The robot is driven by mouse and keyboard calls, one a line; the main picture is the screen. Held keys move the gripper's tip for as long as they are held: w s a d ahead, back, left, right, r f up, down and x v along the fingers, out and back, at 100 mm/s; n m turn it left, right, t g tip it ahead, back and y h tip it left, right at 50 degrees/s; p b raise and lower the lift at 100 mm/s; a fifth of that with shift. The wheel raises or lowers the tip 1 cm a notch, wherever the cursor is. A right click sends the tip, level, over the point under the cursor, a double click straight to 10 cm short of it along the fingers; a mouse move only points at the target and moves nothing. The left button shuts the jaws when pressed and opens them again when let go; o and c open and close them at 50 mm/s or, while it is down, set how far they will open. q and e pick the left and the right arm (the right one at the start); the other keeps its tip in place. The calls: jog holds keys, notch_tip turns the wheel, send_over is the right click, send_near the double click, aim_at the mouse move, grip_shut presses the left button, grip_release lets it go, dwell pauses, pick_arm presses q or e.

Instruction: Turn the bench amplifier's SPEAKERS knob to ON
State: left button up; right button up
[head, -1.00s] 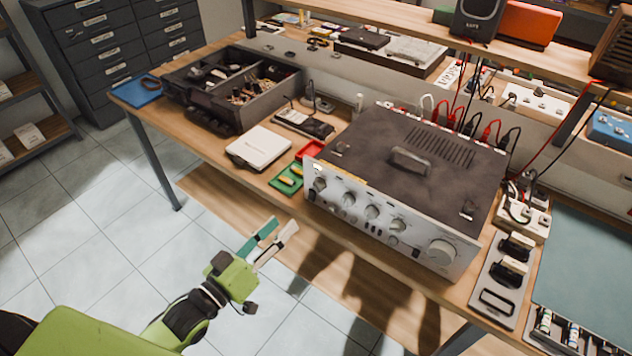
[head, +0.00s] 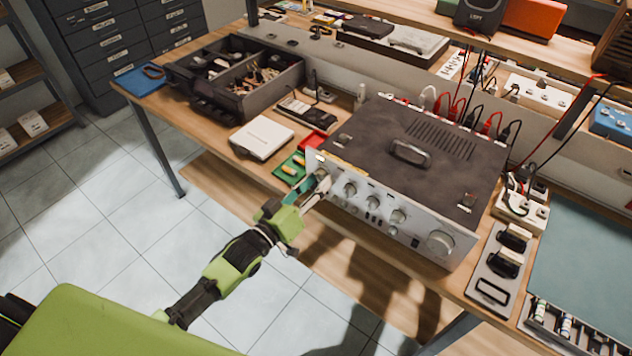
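The bench amplifier (head: 405,160) is a silver-fronted box with a dark top, standing on the wooden bench. Its front panel has a row of small knobs, such as one at the left middle (head: 350,189), and a large knob (head: 440,243) at the right end. My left gripper (head: 320,181) is at the left end of the panel, over the leftmost knob. Its teal and pale fingers are apart, with their tips close to the panel. The fingers largely hide that knob, and I cannot tell whether they touch it. The panel lettering is too small to read. My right gripper is not in view.
Left of the amplifier are a green tray (head: 281,172), a red tray (head: 313,139), a white box (head: 261,139) and a dark divided organizer (head: 247,100). Cables run behind it. A switch panel (head: 479,284) stands to its right. The floor in front is open.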

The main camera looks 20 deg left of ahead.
pick_arm(q)
jog(key=shift+c, duration=0.5)
grip_shut()
jog(key=shift+m, duration=0.3)
jog(key=m, duration=0.5)
jog(key=shift+a+m+p, duration=0.1)
jog(key=shift+m+p, duration=0.2)
jog(key=m, duration=0.5)
jog(key=shift+w+a+m, duration=0.1)
jog(key=shift+a+m, duration=0.05)
jog(key=shift+m, duration=0.15)
